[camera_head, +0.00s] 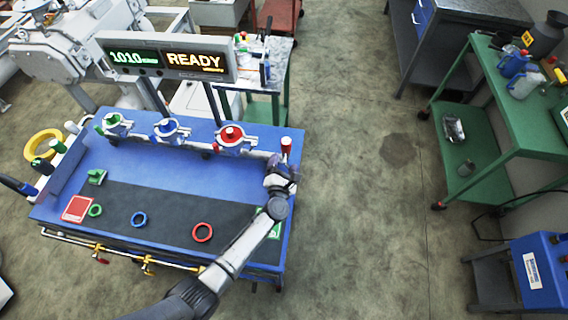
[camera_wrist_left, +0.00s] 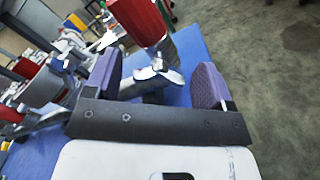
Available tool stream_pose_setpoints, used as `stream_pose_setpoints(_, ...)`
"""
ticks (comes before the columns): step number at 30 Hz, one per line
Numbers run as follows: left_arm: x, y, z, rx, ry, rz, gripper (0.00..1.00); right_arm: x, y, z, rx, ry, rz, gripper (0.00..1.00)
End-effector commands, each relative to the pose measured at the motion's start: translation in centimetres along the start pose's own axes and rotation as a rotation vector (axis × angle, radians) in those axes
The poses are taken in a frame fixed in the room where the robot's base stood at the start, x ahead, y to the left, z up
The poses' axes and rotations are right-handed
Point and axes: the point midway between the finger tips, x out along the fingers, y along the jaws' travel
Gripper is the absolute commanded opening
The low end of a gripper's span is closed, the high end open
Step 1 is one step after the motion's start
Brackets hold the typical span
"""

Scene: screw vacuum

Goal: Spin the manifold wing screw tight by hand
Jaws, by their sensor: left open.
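The manifold (camera_head: 190,142) runs along the back of the blue bench, with green, blue and red clamp fittings on it. At its right end stands a red-capped post (camera_head: 286,146). In the left wrist view this red cylinder (camera_wrist_left: 138,18) sits above a metal fitting, with a small silver wing-shaped piece (camera_wrist_left: 158,70), probably the wing screw, near its base. My left gripper (camera_head: 283,168) is just in front of the post. Its purple fingers (camera_wrist_left: 158,64) are open, with the fitting between them in the picture; contact cannot be told. My right gripper is not in view.
Green, blue and red rings (camera_head: 202,232) lie on the dark mat (camera_head: 165,208). A red tray (camera_head: 77,208) is at the left. A display (camera_head: 168,58) reading "1010" and "READY" stands behind the manifold. Floor to the right is clear up to a green shelf (camera_head: 510,92).

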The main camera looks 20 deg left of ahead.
Motion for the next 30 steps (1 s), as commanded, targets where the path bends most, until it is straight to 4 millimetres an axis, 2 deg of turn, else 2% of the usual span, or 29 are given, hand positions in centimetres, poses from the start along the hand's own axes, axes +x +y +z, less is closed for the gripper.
stream_pose_setpoints(12,0.46,0.06,0.03,0.0,0.0,0.001,0.76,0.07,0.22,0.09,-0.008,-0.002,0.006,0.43)
stream_pose_setpoints(27,0.43,0.04,0.02,0.0,0.0,0.001,0.28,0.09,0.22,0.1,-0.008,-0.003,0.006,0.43)
stream_pose_setpoints(30,0.43,0.05,0.03,0.002,0.0,0.001,0.27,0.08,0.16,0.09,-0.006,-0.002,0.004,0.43)
